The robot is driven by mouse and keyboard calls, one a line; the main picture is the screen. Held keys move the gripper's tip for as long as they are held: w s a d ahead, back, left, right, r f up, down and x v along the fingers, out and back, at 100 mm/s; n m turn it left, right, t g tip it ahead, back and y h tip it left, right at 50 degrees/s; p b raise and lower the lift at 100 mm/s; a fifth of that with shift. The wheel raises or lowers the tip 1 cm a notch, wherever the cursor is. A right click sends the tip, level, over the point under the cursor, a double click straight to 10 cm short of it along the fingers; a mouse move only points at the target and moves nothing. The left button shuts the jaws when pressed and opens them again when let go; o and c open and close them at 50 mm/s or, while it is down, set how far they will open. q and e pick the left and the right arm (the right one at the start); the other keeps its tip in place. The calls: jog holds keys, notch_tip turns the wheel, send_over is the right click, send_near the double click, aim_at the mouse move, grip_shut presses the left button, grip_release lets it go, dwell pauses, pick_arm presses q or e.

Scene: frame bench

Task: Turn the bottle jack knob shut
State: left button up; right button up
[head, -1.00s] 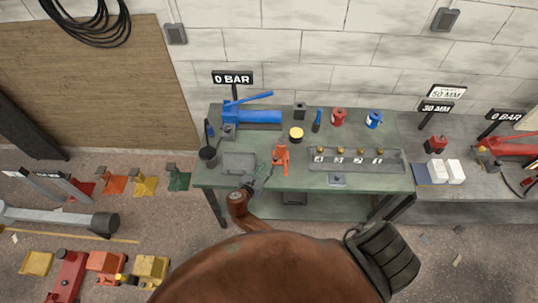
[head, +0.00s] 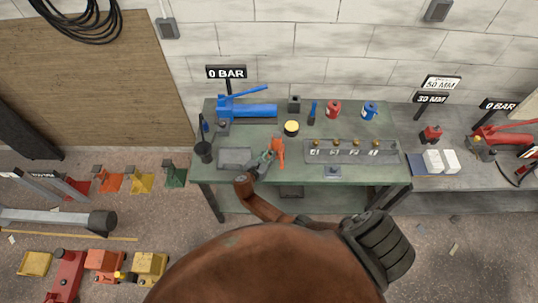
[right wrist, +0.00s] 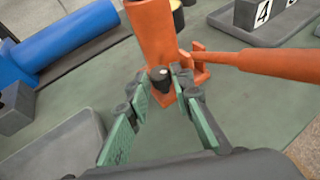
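The orange bottle jack (head: 279,150) stands upright on the green bench, near its front edge. In the right wrist view its body (right wrist: 152,35) fills the top middle. Its small dark knob (right wrist: 161,84) sticks out low on the side facing me. My right gripper (head: 270,156) is at the jack's left front side. In the right wrist view its two green-padded fingers (right wrist: 163,80) are apart, one on each side of the knob. A small gap seems to show beside the knob; contact is not clear. My left gripper is not in view.
An orange handle (right wrist: 255,62) extends right from the jack. A grey tray (head: 235,158) lies left of my right gripper. The blue pump (head: 248,110) stands behind. A numbered block row (head: 350,152) is to the right. The bench front is near my right gripper.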

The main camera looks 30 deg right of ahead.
grip_shut()
jog(key=shift+w+b, duration=0.1)
jog(key=shift+b, duration=0.2)
jog(key=m+g+h+b, duration=0.1)
jog(key=m+g+b, duration=0.1)
jog(key=b, duration=0.1)
jog(key=m+g+h+b, duration=0.1)
jog(key=m+g+b, duration=0.1)
jog(key=b, duration=0.1)
jog(key=shift+w+a+f+b, duration=0.2)
jog(key=shift+w+b, duration=0.1)
jog(key=shift+w, duration=0.1)
jog(key=shift+r+m+g+b, duration=0.15)
jog(key=shift+m+g+b, duration=0.15)
jog(key=shift+m+g, duration=0.15)
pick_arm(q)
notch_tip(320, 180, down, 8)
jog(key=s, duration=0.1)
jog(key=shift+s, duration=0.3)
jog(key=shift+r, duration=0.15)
pick_arm(e)
jog(key=shift+r, duration=0.1)
jog(key=shift+o, duration=0.9)
grip_release()
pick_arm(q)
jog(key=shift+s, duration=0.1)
pick_arm(e)
jog(key=shift+o, duration=0.2)
